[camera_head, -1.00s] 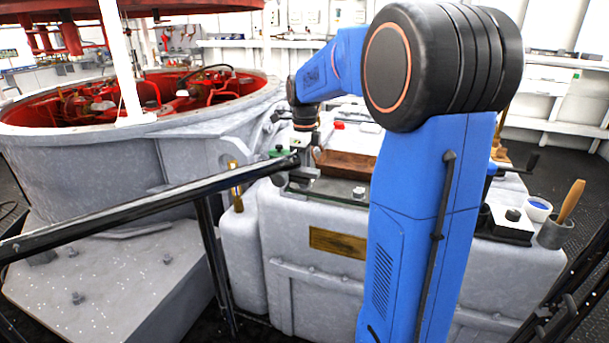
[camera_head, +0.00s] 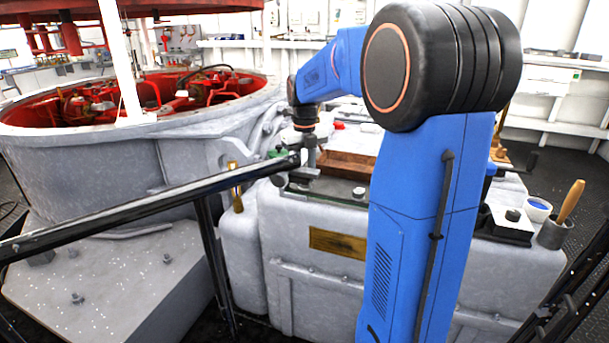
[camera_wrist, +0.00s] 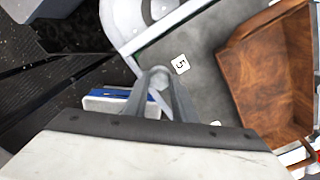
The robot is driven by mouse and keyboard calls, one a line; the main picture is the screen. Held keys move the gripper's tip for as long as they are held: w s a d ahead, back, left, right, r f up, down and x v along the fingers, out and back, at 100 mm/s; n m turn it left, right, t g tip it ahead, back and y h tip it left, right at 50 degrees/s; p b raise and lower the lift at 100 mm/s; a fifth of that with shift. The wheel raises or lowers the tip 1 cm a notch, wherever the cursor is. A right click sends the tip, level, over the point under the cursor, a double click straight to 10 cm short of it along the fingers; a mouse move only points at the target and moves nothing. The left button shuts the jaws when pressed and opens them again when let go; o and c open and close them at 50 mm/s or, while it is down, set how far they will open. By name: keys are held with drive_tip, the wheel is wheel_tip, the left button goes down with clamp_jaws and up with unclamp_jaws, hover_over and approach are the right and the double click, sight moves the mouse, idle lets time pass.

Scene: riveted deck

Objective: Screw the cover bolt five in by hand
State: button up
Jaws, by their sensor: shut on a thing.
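My gripper (camera_head: 300,175) points down at the near left corner of the grey machine housing (camera_head: 310,220). In the wrist view its two fingers (camera_wrist: 159,80) are shut on a pale round bolt head, cover bolt five (camera_wrist: 159,71). A white tag marked 5 (camera_wrist: 181,64) lies just right of the bolt on the dark grey cover (camera_wrist: 205,45). The bolt's shank is hidden, so I cannot tell how deep it sits.
A wooden tray (camera_wrist: 285,75) lies right of the gripper and also shows in the head view (camera_head: 345,163). A black handrail (camera_head: 150,207) crosses in front, near the gripper. A brush in a cup (camera_head: 555,233) and a small bowl (camera_head: 538,209) stand at the right end.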

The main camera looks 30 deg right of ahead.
drive_tip(key=shift+r+m, duration=0.1)
drive_tip(key=shift+m, duration=0.2)
drive_tip(key=o, duration=1)
drive_tip(key=shift+o, duration=0.2)
wheel_tip(320, 180, up, 17)
drive_tip(key=shift+r, duration=0.15)
